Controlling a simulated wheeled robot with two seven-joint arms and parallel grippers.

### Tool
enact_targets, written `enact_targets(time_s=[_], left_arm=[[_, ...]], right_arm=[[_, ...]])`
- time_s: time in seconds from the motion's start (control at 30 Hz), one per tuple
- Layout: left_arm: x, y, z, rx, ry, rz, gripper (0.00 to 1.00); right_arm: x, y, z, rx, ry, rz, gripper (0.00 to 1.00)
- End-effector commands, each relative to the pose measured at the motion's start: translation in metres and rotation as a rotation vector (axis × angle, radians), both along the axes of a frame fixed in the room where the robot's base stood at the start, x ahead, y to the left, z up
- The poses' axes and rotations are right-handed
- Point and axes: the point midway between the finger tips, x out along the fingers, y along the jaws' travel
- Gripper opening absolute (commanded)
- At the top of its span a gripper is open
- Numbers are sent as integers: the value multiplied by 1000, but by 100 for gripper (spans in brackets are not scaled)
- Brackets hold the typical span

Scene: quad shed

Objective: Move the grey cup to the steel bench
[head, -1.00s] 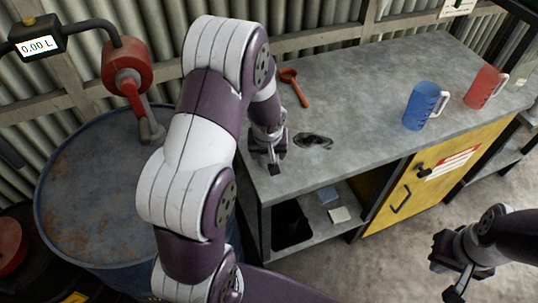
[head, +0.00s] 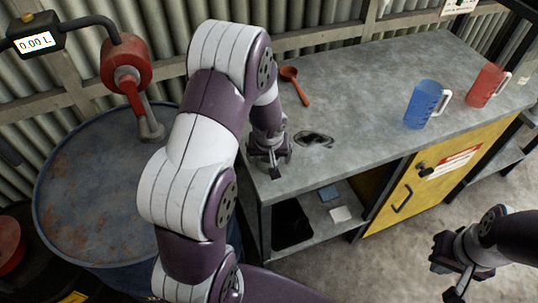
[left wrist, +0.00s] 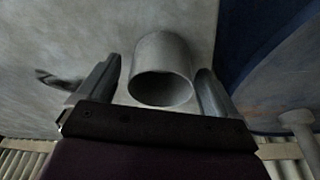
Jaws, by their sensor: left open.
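The grey cup (left wrist: 160,62) is a plain grey cylinder in the left wrist view, with its round mouth facing the camera. It sits between the two fingers of my open left gripper (left wrist: 158,92), with a gap showing on each side. The grey top of the steel bench (head: 360,95) is behind it. In the head view my left gripper (head: 270,163) is low over the bench's near left end, and the cup is hidden there by my arm and gripper. My right gripper (head: 446,268) is open and empty over the floor at lower right.
A blue jug (head: 421,104) and a red jug (head: 483,86) stand on the bench's right part. A blue drum (head: 90,185) adjoins the left end. The bench middle is clear.

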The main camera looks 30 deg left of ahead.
Motion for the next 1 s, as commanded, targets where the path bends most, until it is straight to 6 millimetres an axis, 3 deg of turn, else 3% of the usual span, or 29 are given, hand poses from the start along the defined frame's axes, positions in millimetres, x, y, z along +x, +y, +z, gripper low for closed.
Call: enact_targets(time_s=[0.2, 0.4, 0.53, 0.7, 0.8, 1.0], left_arm=[[-12, -7, 60, 0, -7, -1, 93], [-23, -12, 98, 1, -5, 1, 93], [-33, -20, 111, -1, 8, -33, 93], [-107, -69, 124, -24, 111, -358, 93], [-135, -83, 125, -36, 142, -476, 93], [-138, -84, 124, -38, 149, -496, 93]], right_arm=[[0, 0, 21, 0, 0, 0, 0], [0, 0, 24, 0, 0, 0, 0], [0, 0, 24, 0, 0, 0, 0], [0, 0, 24, 0, 0, 0, 0], [0, 0, 24, 0, 0, 0, 0], [0, 0, 24, 0, 0, 0, 0]])
